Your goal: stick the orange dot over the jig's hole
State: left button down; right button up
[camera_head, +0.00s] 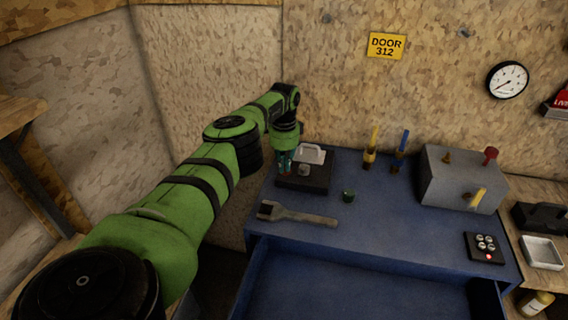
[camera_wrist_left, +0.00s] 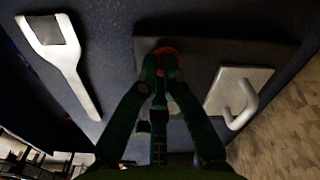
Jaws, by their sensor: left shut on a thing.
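My left gripper (camera_head: 284,168) is over the left part of the dark jig (camera_head: 305,188) on the blue bench. In the left wrist view its fingertips (camera_wrist_left: 162,68) are shut, with the orange dot (camera_wrist_left: 166,51) at their tips, over the dark jig (camera_wrist_left: 200,52). The fingers hide part of the dot. I cannot tell whether the dot touches the jig. The jig's hole is not clearly visible. A pale plate with a handle (camera_head: 312,152) is at the jig's back; it also shows in the left wrist view (camera_wrist_left: 222,91). My right gripper is not in view.
A grey flat-headed tool (camera_head: 300,216) lies in front of the jig. A small green cylinder (camera_head: 348,196) stands to its right. Yellow (camera_head: 371,152) and blue (camera_head: 401,150) handled tools stand behind. A grey box (camera_head: 455,185) and dark button pad (camera_head: 483,248) are farther right.

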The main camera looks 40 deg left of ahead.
pick_arm(q)
jog(key=shift+f+b, duration=0.45)
dwell(0.4)
jog(key=c, duration=1.3)
grip_release()
jog(key=shift+r, duration=0.1)
notch_tip(320, 180, up, 12)
